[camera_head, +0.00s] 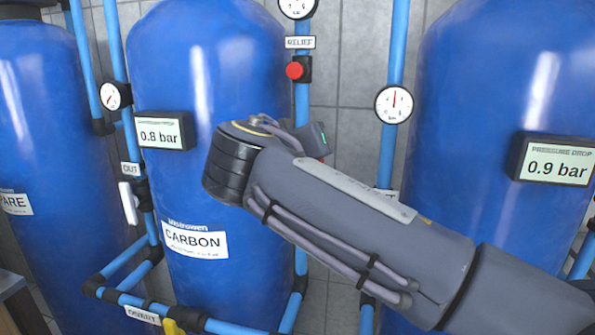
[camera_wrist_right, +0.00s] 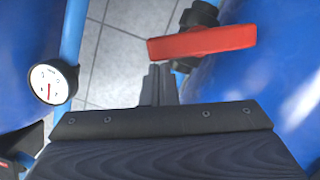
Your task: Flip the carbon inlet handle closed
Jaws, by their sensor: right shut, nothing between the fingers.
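A red lever handle (camera_wrist_right: 202,42) on a black valve body (camera_wrist_right: 201,14) shows in the right wrist view. It lies nearly level across the picture, right of and beyond my right gripper (camera_wrist_right: 158,76). The gripper's fingers are together and empty, with a small apparent gap to the handle. In the head view my right arm comes in from the right and hides the fingers and most of the valve. Only a small red edge (camera_head: 323,160) shows beside the wrist. The CARBON tank (camera_head: 215,75) stands behind the arm. My left gripper is not in view.
Blue pipes with gauges (camera_head: 394,104) run between the tanks. A red relief knob (camera_head: 294,70) sits above my wrist. A white handle (camera_head: 129,203) is at the OUT label, and a yellow handle (camera_head: 175,327) is near DIVERT. Another blue tank (camera_head: 480,130) stands at right.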

